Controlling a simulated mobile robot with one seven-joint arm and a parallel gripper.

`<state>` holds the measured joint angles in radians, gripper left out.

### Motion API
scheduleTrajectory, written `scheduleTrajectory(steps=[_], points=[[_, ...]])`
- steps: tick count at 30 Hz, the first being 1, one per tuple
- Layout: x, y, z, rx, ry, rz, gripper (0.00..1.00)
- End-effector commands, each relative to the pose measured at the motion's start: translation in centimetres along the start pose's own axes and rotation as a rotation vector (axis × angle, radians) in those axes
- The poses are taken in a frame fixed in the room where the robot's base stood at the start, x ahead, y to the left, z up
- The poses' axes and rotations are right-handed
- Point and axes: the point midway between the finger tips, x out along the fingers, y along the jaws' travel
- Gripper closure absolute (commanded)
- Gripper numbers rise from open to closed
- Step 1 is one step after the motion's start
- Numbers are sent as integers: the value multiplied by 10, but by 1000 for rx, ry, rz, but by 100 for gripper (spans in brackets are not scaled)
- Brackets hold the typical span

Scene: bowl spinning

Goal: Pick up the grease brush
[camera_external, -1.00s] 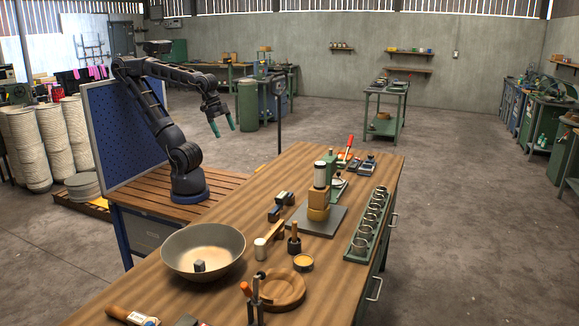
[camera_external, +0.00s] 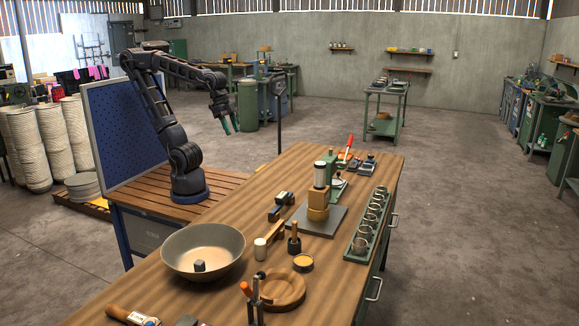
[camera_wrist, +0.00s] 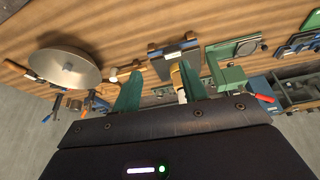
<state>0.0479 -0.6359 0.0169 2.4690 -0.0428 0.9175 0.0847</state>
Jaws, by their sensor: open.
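A short upright tool with a wooden handle and a dark lower end, which looks like the grease brush (camera_external: 294,240), stands on the wooden bench beside a small tin of yellow-brown grease (camera_external: 303,262). My gripper (camera_external: 231,125) is open and empty, high behind the bench and well apart from the brush. In the wrist view its two green fingers (camera_wrist: 161,72) are spread, pointing toward the bench. I cannot make out the brush for certain in that view; a finger may hide it.
A mallet (camera_external: 262,247) lies left of the brush, and a large metal bowl (camera_external: 203,252) stands farther left. A press with a wooden block (camera_external: 318,198) rises behind it. A cup rack (camera_external: 360,243) lines the right edge.

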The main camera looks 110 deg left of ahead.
Motion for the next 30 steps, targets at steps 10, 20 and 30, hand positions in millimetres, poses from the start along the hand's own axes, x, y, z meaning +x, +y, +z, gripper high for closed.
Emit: scheduleTrajectory(steps=[10, 20, 30], points=[[34, 28, -90, 153, -13, 91, 57], [86, 62, -168, 290, -17, 156, 57], [159, 107, -236, 426, -16, 206, 57]])
